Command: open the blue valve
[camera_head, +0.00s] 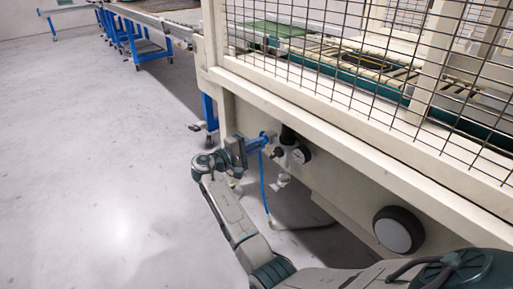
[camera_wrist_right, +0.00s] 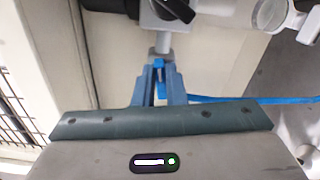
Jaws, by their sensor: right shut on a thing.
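The blue valve (camera_head: 268,135) is on the cream machine frame, beside a dark regulator and a round gauge. My right gripper (camera_head: 260,142) reaches it from the left, with its fingertips at the valve. In the right wrist view, my right gripper (camera_wrist_right: 160,72) is shut on the small blue handle of the valve (camera_wrist_right: 160,65), just in front of a pale metal fitting. The fingers cover most of the handle, so its exact angle is hard to tell. My left gripper is not in view.
The dark regulator and white gauge (camera_head: 300,154) sit close right of the valve. A blue hose (camera_head: 263,185) hangs below it. A mesh guard (camera_head: 370,70) rises above the frame. A round black-rimmed part (camera_head: 398,230) is lower right. The floor (camera_head: 90,170) at left is clear.

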